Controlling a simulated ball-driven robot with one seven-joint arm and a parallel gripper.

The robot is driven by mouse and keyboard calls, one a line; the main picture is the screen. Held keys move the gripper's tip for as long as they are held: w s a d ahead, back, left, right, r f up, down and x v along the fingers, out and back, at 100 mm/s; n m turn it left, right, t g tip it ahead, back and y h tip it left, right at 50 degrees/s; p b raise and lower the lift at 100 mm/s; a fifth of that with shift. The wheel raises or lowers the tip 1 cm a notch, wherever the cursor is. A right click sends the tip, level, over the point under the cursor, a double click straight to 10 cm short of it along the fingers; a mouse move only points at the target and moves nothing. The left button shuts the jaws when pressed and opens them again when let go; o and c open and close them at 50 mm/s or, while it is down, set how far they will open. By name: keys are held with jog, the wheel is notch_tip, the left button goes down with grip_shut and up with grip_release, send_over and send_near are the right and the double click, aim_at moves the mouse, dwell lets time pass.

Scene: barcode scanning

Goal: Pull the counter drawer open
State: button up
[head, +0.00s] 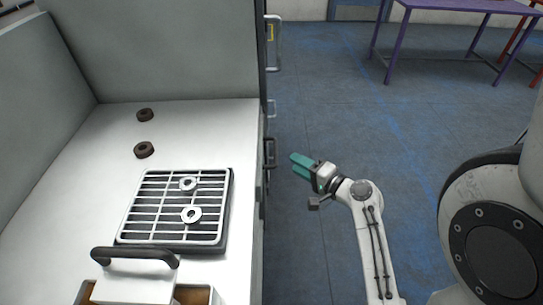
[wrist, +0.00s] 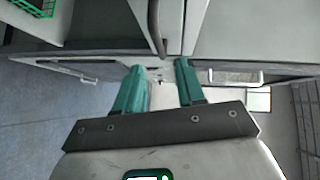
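The counter (head: 225,130) fills the left of the head view, and its front face is seen nearly edge-on. Several handles stick out along that face, including a dark one (head: 271,152) level with my gripper. My gripper (head: 297,162), with teal fingers, is just right of this handle, seemingly with a small gap. In the wrist view my gripper (wrist: 158,72) has its two fingers apart with nothing seen between them. A dark curved handle (wrist: 154,28) lies just beyond the fingertips. No drawer there stands visibly out; which panel is the drawer is unclear.
A grate (head: 175,212), small dark rings and a black-handled box (head: 135,285) are on the counter top. Light handles (wrist: 85,78) show at the sides in the wrist view. Open blue floor (head: 350,120) lies right of the counter; a purple table (head: 465,8) stands farther back.

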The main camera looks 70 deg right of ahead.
aim_at(276, 150)
jog(key=x, duration=1)
jog(key=shift+s+d+p, duration=0.1)
jog(key=shift+p, duration=0.3)
jog(key=shift+c, duration=0.4)
jog(key=shift+r, duration=0.1)
grip_shut()
